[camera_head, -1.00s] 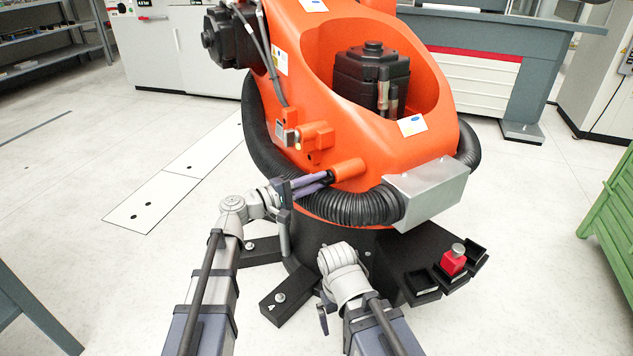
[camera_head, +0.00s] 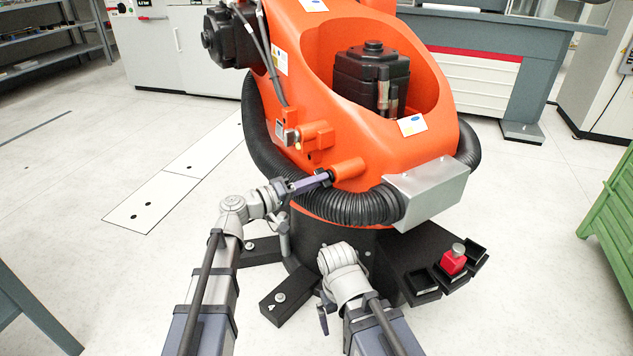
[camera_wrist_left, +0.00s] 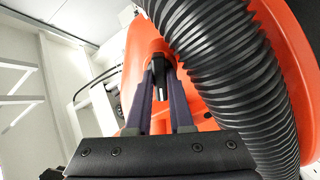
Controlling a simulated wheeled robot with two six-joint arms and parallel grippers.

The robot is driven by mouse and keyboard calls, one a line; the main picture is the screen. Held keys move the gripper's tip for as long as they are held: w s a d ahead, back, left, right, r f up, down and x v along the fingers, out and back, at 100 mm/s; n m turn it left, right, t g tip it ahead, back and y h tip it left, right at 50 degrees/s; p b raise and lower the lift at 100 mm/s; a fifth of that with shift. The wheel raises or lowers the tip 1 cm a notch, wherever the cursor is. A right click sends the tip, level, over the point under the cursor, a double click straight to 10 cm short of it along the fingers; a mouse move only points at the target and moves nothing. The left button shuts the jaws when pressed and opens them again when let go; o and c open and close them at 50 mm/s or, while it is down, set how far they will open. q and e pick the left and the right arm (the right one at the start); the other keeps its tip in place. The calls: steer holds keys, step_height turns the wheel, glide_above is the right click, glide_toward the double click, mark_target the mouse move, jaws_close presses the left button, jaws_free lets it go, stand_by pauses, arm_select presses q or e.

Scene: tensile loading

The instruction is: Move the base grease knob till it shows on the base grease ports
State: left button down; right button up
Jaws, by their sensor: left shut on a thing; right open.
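The base grease knob (camera_head: 331,176) is a small dark piece at the end of a short orange boss (camera_head: 349,168) on the big orange robot's base. My left gripper (camera_head: 326,179) has its two purple fingers closed around the knob. In the left wrist view the dark knob (camera_wrist_left: 161,72) sits between the fingertips (camera_wrist_left: 161,85), against the orange housing. Which ports the knob shows cannot be read. My right gripper (camera_head: 323,318) is low in front of the black pedestal, open, with its fingers mostly hidden by my wrist.
A thick black corrugated hose (camera_head: 350,207) runs just below the boss and close beside the left gripper in the wrist view (camera_wrist_left: 235,75). A silver box (camera_head: 430,192) juts out at the right. A red block (camera_head: 453,262) sits among black trays. Floor at left is clear.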

stand_by(0.5)
arm_select(q)
steer(key=c, duration=0.8)
jaws_free()
